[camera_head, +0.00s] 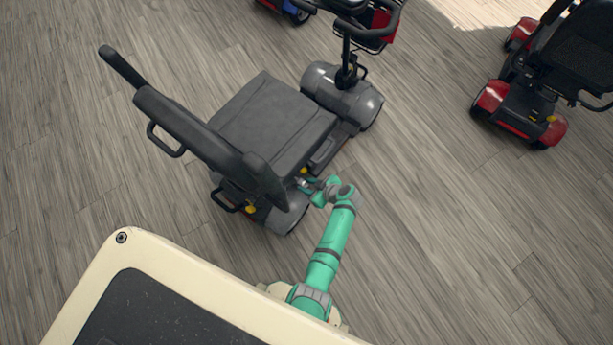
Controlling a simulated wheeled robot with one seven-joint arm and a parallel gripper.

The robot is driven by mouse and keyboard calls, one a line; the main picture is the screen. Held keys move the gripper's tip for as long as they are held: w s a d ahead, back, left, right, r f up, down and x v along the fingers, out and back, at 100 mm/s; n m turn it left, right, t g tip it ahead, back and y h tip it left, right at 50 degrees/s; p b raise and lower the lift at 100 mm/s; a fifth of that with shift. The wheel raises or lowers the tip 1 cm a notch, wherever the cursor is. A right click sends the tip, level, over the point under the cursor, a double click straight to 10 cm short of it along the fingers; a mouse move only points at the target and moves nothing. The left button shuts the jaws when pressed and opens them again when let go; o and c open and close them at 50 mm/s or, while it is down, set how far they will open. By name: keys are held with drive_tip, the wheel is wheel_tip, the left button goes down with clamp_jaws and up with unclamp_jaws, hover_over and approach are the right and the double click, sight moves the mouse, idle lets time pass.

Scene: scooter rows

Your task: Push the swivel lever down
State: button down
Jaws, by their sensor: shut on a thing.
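The grey scooter with its black seat (272,122) stands in the middle of the view, its backrest (205,138) toward the lower left. My gripper (303,184) is at the near right side of the scooter, low beside the seat and close to the rear wheel cover. It is shut on the swivel lever there. The lever is small and mostly hidden by my gripper, so its angle cannot be made out. A small yellow part (304,170) shows just above my gripper.
The scooter's right armrest (265,180) rises just left of my gripper. Its tiller and handlebar (352,38) stand at the top. A red scooter (535,75) is at the upper right.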

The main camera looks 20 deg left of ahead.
drive_tip(key=c, duration=1.4)
unclamp_jaws()
drive_tip(key=shift+s+d+f, duration=0.1)
drive_tip(key=shift+s+f, duration=0.15)
drive_tip(key=shift+f, duration=0.05)
drive_tip(key=shift+o, duration=0.2)
drive_tip(key=shift+w+r, duration=0.1)
drive_tip(key=shift+d+r, duration=0.3)
drive_tip(key=shift+r, duration=0.1)
drive_tip(key=v, duration=0.9)
drive_tip(key=shift+d+r, duration=0.25)
drive_tip(key=shift+d, duration=0.05)
